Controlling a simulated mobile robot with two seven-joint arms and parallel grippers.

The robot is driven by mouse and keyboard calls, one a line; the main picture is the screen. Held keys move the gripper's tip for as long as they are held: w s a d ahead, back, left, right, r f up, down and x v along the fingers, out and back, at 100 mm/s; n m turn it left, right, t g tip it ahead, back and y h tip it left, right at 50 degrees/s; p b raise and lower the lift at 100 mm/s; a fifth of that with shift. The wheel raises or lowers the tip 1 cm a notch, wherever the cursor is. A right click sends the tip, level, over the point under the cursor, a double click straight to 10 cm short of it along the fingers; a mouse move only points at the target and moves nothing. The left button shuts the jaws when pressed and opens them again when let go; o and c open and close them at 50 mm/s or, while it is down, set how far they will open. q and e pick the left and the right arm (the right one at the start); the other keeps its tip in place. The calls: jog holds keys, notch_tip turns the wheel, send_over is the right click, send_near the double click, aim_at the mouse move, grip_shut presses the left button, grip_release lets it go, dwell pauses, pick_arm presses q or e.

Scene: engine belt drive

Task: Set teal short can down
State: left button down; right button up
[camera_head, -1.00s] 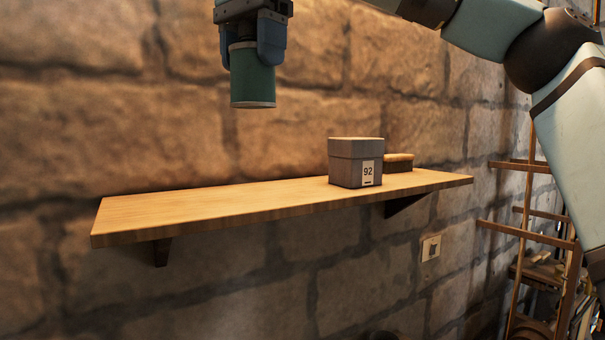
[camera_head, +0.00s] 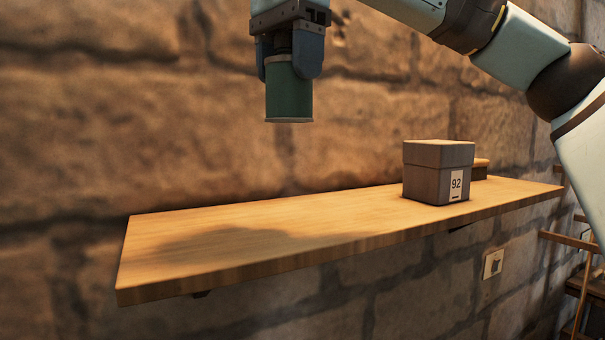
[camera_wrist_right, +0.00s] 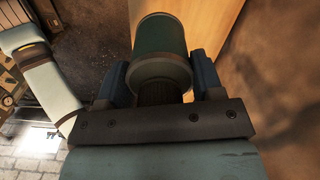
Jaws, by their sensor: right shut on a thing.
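The teal short can (camera_head: 289,97) is a dark teal cylinder with a pale rim at its lower end. My right gripper (camera_head: 291,68) comes down from above and is shut on its upper part. The can hangs upright, apart from the wooden shelf (camera_head: 240,240) and above it. In the right wrist view the can (camera_wrist_right: 160,45) sits between the two blue fingers (camera_wrist_right: 160,82), with part of the shelf (camera_wrist_right: 214,22) beyond it. My left gripper is in neither view.
A grey lidded box (camera_head: 437,172) labelled 92 stands on the right part of the shelf. A brown brush-like item (camera_head: 480,169) is partly hidden behind it. The left and middle of the shelf are bare. A stone wall (camera_head: 80,110) runs behind.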

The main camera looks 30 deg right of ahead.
jog(key=f, duration=1.4)
jog(key=shift+w, duration=0.35)
jog(key=shift+s, duration=0.1)
jog(key=shift+f, duration=0.1)
jog(key=o, duration=1)
jog(key=shift+c, duration=0.2)
notch_tip(320, 180, up, 12)
jog(key=shift+r, duration=0.2)
